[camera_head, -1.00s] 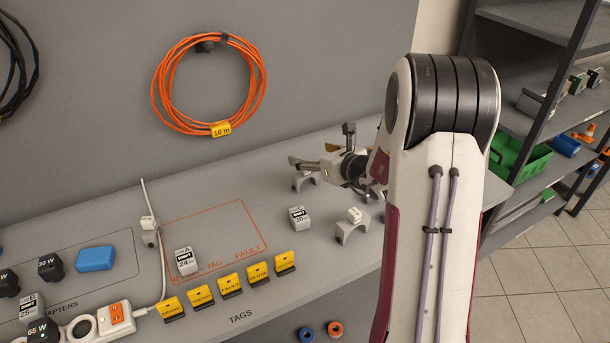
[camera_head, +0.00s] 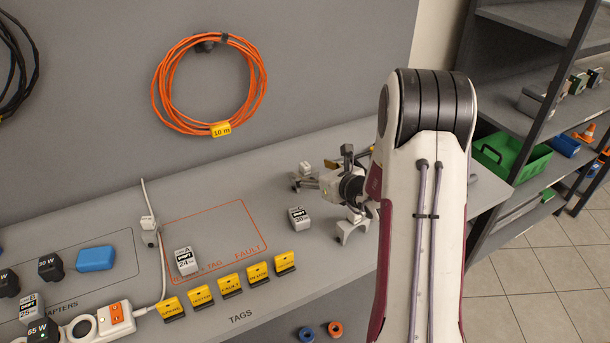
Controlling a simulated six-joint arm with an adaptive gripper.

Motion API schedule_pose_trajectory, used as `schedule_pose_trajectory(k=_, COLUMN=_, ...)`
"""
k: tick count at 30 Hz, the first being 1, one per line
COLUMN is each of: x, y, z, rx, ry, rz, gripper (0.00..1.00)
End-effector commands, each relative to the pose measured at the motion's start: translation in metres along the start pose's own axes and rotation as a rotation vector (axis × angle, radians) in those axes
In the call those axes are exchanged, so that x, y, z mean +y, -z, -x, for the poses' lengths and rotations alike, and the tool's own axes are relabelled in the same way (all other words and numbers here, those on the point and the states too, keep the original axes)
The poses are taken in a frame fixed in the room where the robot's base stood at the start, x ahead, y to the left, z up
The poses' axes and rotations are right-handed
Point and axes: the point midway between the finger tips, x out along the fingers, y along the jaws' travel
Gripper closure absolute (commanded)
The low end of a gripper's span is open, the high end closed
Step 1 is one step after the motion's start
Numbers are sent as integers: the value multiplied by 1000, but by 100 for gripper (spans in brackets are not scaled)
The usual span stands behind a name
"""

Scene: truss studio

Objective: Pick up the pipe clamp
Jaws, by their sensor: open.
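I see nothing held. Whether a finger touches either arch cannot be made out.
A grey labelled block (camera_head: 299,218) stands just left of the nearer arch. Yellow tag stands (camera_head: 230,284) line the bench front. An orange-outlined area (camera_head: 222,228) is mostly bare. An orange cable coil (camera_head: 209,84) hangs on the wall. A shelf (camera_head: 530,110) stands right.

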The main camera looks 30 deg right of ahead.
Motion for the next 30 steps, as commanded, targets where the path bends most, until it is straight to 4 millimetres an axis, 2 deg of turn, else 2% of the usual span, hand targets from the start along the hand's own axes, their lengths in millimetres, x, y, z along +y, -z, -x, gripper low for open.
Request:
schedule_pose_trajectory(k=12, x=0, y=2, z=-1, rx=0, ry=0, rz=0, gripper=29)
schedule_pose_trajectory(k=19, x=0, y=13, z=-5, rx=2, ry=1, rz=-1, gripper=29)
schedule_pose_trajectory(k=30, x=0, y=12, z=-46, rx=1, ry=-1, rz=0, gripper=29)
